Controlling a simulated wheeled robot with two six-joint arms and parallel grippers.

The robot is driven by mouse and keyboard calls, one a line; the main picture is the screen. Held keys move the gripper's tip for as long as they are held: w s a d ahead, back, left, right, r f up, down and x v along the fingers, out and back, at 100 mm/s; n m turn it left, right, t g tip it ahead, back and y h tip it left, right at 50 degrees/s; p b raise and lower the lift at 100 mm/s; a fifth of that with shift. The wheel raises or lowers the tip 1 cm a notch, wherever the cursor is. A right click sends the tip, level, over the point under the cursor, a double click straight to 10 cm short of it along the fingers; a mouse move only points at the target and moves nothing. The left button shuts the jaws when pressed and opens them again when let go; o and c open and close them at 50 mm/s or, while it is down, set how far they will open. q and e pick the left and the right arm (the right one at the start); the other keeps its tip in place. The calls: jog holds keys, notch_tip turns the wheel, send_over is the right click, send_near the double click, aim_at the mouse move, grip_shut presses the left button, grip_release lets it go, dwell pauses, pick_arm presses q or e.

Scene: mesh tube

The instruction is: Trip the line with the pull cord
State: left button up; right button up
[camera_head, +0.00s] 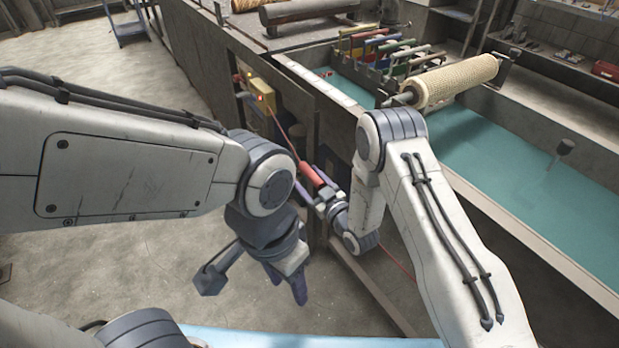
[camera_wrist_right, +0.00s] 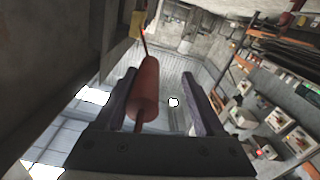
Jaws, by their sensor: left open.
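A yellow switch box (camera_head: 261,97) with red lights is on the side of the workbench. A red cord (camera_head: 283,132) runs from it to a red cylindrical handle (camera_head: 311,174). My right gripper (camera_head: 316,180) is at the handle, with its fingers on either side. In the right wrist view the fingers (camera_wrist_right: 166,100) stand wide apart, and the handle (camera_wrist_right: 146,90) lies close to the left finger; whether they touch I cannot tell. The yellow box also shows there (camera_wrist_right: 138,23). My left gripper (camera_head: 254,284) is open and empty, low over the floor, away from the cord.
The bench side panel (camera_head: 305,105) stands close beyond the right gripper. A teal trough (camera_head: 520,150) with a mesh roll (camera_head: 455,80) and coloured clamps (camera_head: 385,48) is at the right. The red line continues low behind my right arm.

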jog(key=v, duration=1)
jog(key=shift+s+d+b, duration=0.15)
jog(key=shift+s+b, duration=0.05)
jog(key=shift+b, duration=0.25)
